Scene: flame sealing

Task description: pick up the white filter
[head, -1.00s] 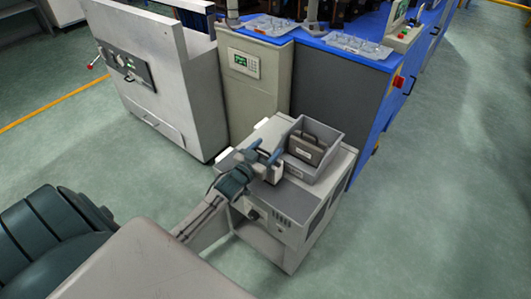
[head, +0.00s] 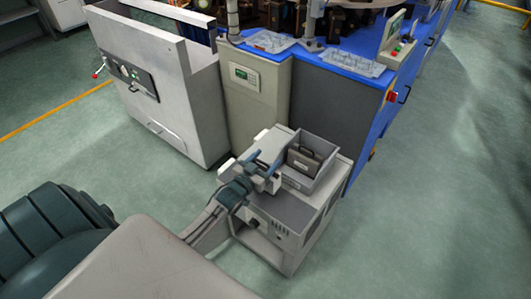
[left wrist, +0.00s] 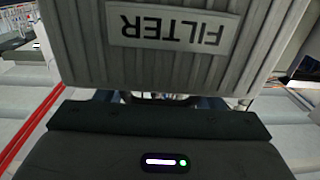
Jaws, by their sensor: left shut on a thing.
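The white filter (left wrist: 165,65) fills the upper part of the left wrist view. It is a pale, ribbed block with a label reading FILTER, upside down there. In the head view it is a small pale piece (head: 269,184) at my left gripper (head: 265,167). My left gripper is shut on it, above the left part of the small grey cabinet's top, beside the grey bin. The fingertips are mostly hidden by the filter in the wrist view. My right gripper is not in view.
The open grey bin (head: 326,170) holds a dark grey case (head: 304,158) with a handle. It stands on the small grey cabinet (head: 286,221). A beige control box (head: 243,100), a blue-sided machine (head: 335,112) and a white cabinet (head: 183,101) stand behind. The floor at right is clear.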

